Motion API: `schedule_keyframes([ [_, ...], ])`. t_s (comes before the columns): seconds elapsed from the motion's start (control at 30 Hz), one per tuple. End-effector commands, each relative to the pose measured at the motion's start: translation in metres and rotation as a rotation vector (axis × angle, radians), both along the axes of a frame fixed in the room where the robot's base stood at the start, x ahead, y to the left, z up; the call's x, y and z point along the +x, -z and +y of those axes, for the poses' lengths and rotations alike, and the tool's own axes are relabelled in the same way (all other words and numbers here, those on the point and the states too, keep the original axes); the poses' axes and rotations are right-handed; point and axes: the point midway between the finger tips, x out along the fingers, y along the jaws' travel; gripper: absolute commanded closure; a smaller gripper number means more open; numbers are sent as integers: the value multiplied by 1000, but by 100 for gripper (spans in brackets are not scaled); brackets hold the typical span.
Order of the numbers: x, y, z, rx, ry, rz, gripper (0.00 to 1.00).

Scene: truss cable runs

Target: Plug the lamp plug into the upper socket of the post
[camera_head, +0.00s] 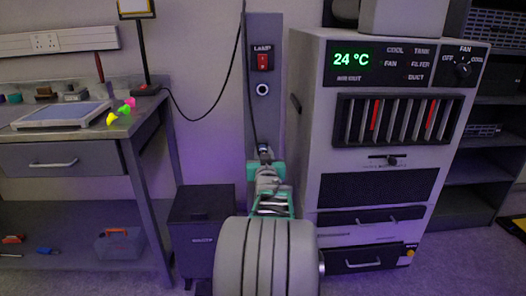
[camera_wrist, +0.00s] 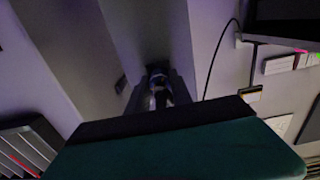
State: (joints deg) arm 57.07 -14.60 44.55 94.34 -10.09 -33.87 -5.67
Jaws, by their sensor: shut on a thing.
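The grey post (camera_head: 278,30) stands upright behind my arm, with a red switch (camera_head: 262,62) labelled LAMP and a round upper socket (camera_head: 262,89) with a light ring and dark centre. My gripper (camera_head: 264,153) is in front of the post, below the upper socket. It is shut on the lamp plug, a small dark piece with a pale band, which also shows between the fingers in the wrist view (camera_wrist: 160,92). A thin black cable (camera_head: 249,95) runs up from the plug. The plug is apart from the upper socket. Any lower socket is hidden.
A grey cabinet (camera_head: 335,130) with a 24 °C display stands close right of the post. A dark bin (camera_head: 202,215) stands at lower left. A workbench (camera_head: 60,157) with a lamp (camera_head: 143,50) is at left; the lamp's cable (camera_head: 195,121) loops toward the post.

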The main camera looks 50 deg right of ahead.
Motion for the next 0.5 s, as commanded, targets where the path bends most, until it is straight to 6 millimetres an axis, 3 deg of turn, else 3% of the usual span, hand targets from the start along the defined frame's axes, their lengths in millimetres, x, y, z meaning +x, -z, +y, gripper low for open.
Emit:
schedule_keyframes([
  [0.5,-11,-1,12,-2,0,-1,100],
])
